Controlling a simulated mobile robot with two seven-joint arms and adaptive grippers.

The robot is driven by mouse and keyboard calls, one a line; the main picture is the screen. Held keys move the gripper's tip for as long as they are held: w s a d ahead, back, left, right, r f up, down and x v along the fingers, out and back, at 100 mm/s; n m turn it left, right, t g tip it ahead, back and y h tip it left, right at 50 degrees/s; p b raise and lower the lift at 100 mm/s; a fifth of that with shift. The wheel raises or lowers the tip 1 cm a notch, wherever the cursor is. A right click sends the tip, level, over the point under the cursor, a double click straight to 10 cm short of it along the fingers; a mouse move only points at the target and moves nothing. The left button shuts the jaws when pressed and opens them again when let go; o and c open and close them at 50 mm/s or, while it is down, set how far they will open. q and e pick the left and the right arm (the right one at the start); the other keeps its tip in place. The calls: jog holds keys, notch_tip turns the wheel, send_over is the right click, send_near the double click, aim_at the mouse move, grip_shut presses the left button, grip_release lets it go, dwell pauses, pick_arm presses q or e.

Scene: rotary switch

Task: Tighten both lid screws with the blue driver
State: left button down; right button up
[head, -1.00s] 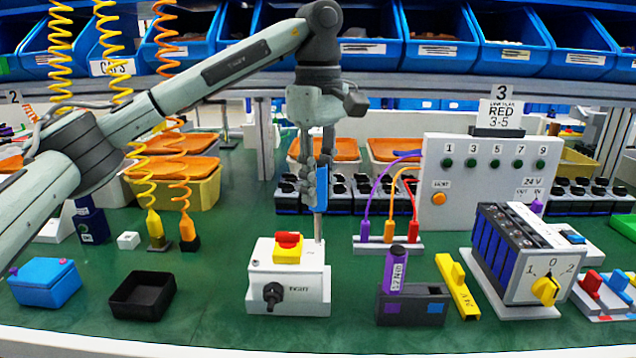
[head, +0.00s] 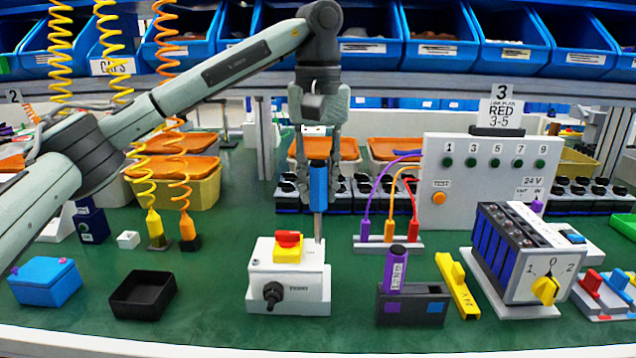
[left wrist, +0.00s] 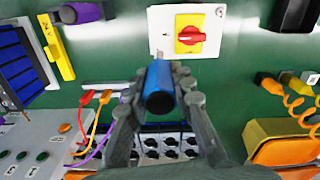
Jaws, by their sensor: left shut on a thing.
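My left gripper (head: 318,165) is shut on the blue driver (head: 318,188), which is upright with its shaft pointing down. The driver's tip is at the back right corner of the lid of the white switch box (head: 310,283). The lid carries a red knob on a yellow plate (head: 288,246). A black knob (head: 273,294) is on the box's front. In the left wrist view the blue handle (left wrist: 160,90) sits between the fingers, and the box (left wrist: 160,35) is beyond it. The screw under the tip is too small to make out. My right gripper is not in view.
A black tray (head: 142,295) and a blue box (head: 45,281) stand to the left. A purple driver in a dark holder (head: 412,306), a yellow part (head: 458,286) and a rotary switch unit (head: 520,262) stand to the right. A test panel (head: 480,185) stands behind.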

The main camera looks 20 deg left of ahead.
aim_at(318, 162)
pick_arm(q)
jog(key=shift+r, duration=3)
